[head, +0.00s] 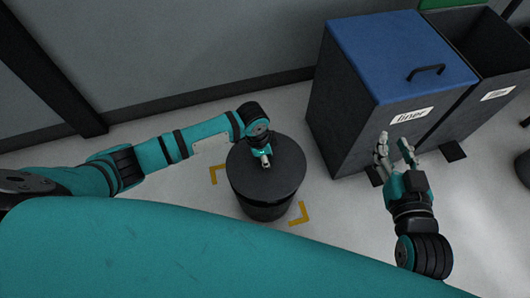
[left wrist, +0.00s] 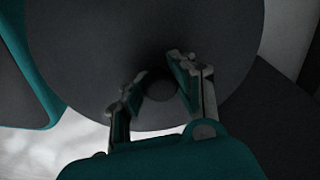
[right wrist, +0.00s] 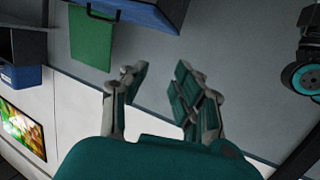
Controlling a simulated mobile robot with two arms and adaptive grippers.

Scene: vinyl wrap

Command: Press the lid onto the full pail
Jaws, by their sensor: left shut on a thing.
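A round dark lid (head: 287,180) covers the top of a dark pail (head: 262,209), which stands upright on the floor. I cannot tell whether the lid is fully seated or a small gap remains under it. My left gripper (head: 265,161) is over the lid's middle, shut on the lid's small round knob. In the left wrist view, the fingers (left wrist: 155,85) are on either side of the knob (left wrist: 161,88), with the lid (left wrist: 90,50) spread out behind. The pail's contents are hidden. My right gripper (head: 394,144) is open and empty, right of the pail; it also shows in the right wrist view (right wrist: 160,80).
Yellow corner marks (head: 299,215) on the floor frame the pail. A dark bin with a blue lid (head: 390,50) and a label stands behind right, with an open dark bin (head: 480,50) beside it. A grey wall (head: 180,50) runs along the back.

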